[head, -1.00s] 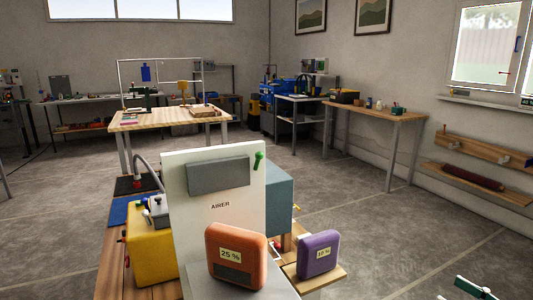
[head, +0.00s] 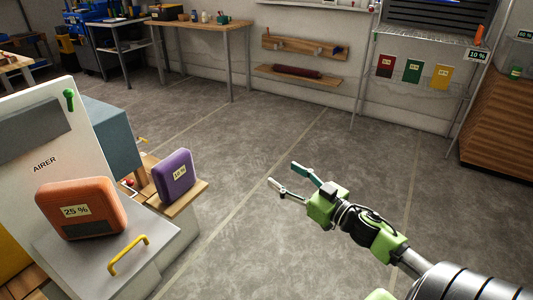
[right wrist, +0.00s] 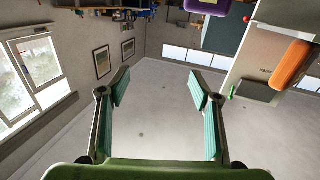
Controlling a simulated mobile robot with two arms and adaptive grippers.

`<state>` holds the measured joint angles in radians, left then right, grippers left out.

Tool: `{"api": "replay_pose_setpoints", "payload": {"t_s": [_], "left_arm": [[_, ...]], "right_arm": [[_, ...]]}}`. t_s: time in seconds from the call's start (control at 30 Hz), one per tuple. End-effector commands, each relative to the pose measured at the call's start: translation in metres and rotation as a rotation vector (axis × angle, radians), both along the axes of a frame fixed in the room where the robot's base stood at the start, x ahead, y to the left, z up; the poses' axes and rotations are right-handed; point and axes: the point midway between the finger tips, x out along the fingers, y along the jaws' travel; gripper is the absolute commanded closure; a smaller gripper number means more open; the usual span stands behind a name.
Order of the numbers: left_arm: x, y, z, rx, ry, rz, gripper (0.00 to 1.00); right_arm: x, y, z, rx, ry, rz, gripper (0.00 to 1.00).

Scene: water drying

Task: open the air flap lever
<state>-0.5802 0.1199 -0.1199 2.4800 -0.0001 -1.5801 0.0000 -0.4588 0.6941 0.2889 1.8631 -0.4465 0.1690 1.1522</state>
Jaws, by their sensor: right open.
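The white AIRER panel (head: 45,160) stands at the left in the head view. A green lever (head: 69,98) with a round knob sits at its upper right, beside a grey flap plate (head: 28,132). The lever also shows small in the right wrist view (right wrist: 232,92), where the scene appears upside down. My right gripper (head: 282,175) is open and empty, held over the floor to the right of the airer and well apart from the lever. Its two spread fingers show in the right wrist view (right wrist: 160,88). My left gripper is out of view.
An orange block marked 25 % (head: 80,207) and a purple block (head: 174,176) stand in front of the airer. A yellow handle (head: 128,255) is on the grey lid below. A rack with coloured cards (head: 413,75) stands at the right.

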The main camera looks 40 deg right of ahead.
Motion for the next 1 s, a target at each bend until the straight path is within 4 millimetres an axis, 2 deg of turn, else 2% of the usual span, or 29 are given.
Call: {"api": "replay_pose_setpoints", "payload": {"t_s": [0.17,0.27,0.37,0.5,0.6,0.73,0.83,1.0], "left_arm": [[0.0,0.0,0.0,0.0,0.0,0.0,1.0],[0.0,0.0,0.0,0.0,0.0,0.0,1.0],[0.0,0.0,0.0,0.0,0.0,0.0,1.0],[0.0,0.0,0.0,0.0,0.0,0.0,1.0],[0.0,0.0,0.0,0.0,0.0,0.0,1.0],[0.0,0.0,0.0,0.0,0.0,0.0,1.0],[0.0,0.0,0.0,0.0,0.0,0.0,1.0],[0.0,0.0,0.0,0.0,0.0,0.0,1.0]], "right_arm": [[-0.022,0.015,-0.058,-0.013,0.176,-0.244,0.42],[-0.046,0.032,-0.094,-0.031,0.335,-0.334,0.42],[-0.079,0.06,-0.13,-0.052,0.524,-0.373,0.42],[-0.135,0.114,-0.168,-0.09,0.806,-0.332,0.42],[-0.176,0.154,-0.182,-0.119,0.983,-0.251,0.42],[-0.219,0.195,-0.187,-0.153,1.144,-0.128,0.42],[-0.241,0.214,-0.186,-0.172,1.217,-0.056,0.42],[-0.255,0.225,-0.185,-0.187,1.259,-0.009,0.42]]}}
